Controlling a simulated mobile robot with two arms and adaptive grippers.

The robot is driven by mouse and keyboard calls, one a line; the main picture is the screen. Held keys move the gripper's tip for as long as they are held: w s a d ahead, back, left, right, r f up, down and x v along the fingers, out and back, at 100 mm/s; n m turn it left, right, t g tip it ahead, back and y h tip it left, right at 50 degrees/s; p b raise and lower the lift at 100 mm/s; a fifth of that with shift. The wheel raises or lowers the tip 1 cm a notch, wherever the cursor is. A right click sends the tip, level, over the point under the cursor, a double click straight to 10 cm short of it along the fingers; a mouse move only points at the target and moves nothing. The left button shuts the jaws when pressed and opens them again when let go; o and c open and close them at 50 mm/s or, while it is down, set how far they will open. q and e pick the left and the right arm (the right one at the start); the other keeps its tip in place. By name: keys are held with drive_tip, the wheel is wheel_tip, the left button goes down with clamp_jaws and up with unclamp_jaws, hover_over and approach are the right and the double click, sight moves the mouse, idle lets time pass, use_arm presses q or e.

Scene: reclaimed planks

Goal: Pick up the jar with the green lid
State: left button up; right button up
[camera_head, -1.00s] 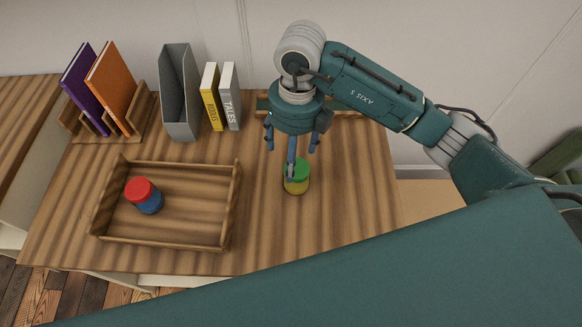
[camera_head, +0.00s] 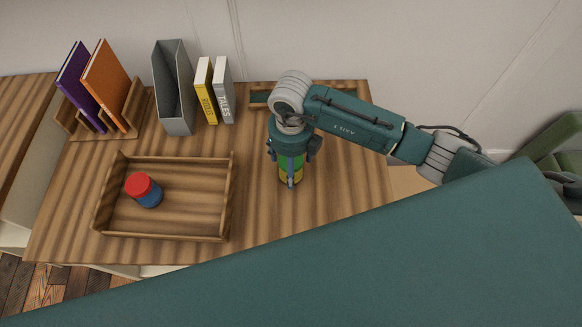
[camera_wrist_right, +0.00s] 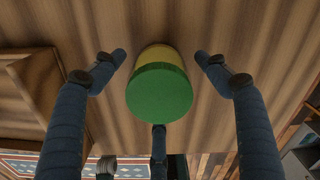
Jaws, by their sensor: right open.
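The jar with the green lid (camera_head: 290,178) stands upright on the table, with a yellow body below its lid. In the right wrist view its green lid (camera_wrist_right: 160,93) faces the camera and the yellow body shows behind it. My right gripper (camera_head: 290,170) is lowered over the jar from above. In the right wrist view its three fingers (camera_wrist_right: 160,85) are spread around the jar, with gaps on both sides. In the head view the gripper hides part of the lid. My left gripper is not in view.
A wooden tray (camera_head: 166,238) to the left holds a red-lidded blue jar (camera_head: 145,190). Behind stand a grey file holder (camera_head: 174,88), yellow (camera_head: 206,92) and white books (camera_head: 223,92), and a wooden rack (camera_head: 128,108) with purple and orange books. Table around the green-lidded jar is clear.

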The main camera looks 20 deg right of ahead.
drive_tip(key=c, duration=1.2)
drive_tip(key=shift+c, duration=0.6)
drive_tip(key=shift+r, duration=0.1)
